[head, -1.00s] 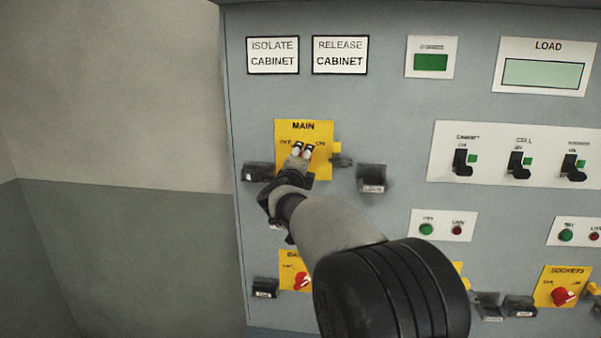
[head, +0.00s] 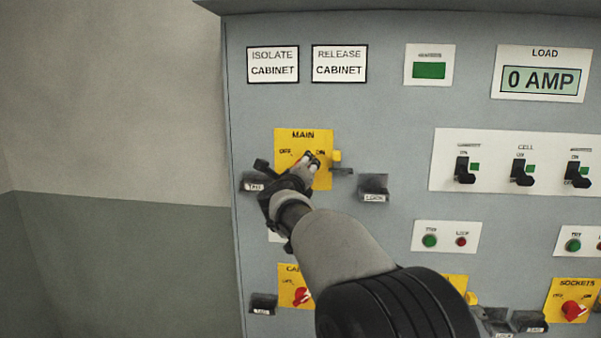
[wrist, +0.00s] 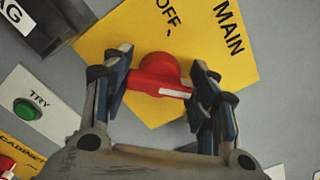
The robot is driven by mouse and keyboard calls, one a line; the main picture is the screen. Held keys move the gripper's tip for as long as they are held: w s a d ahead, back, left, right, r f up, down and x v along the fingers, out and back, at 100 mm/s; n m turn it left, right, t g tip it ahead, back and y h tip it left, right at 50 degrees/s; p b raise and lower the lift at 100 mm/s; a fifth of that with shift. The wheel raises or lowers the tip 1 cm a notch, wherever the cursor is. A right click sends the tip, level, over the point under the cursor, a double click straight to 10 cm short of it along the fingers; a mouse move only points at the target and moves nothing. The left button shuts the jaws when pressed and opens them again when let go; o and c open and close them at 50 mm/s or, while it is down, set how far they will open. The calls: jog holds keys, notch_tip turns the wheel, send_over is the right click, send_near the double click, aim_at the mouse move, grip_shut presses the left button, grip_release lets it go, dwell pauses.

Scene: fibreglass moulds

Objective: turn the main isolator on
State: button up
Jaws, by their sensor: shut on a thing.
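The main isolator is a red rotary knob (wrist: 155,75) on a yellow plate (head: 292,143) marked MAIN, OFF and ON. My gripper (head: 309,161) is at the plate, its fingers on either side of the knob and shut on it in the wrist view (wrist: 163,88). The knob's white mark points right in the wrist view, toward the side where ON is printed. The right finger partly hides the ON lettering. In the head view my fingers cover the knob.
The load display (head: 541,79) reads 0 AMP. A tag holder (head: 258,181) and a lock holder (head: 374,187) flank the plate. Black switches (head: 464,171) are to the right. Another red knob (head: 302,297) on a yellow plate is below. A wall is at left.

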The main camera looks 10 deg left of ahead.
dwell(0.3)
jog(key=o, duration=1.1)
jog(key=s, duration=1.2)
jog(key=shift+a, duration=0.2)
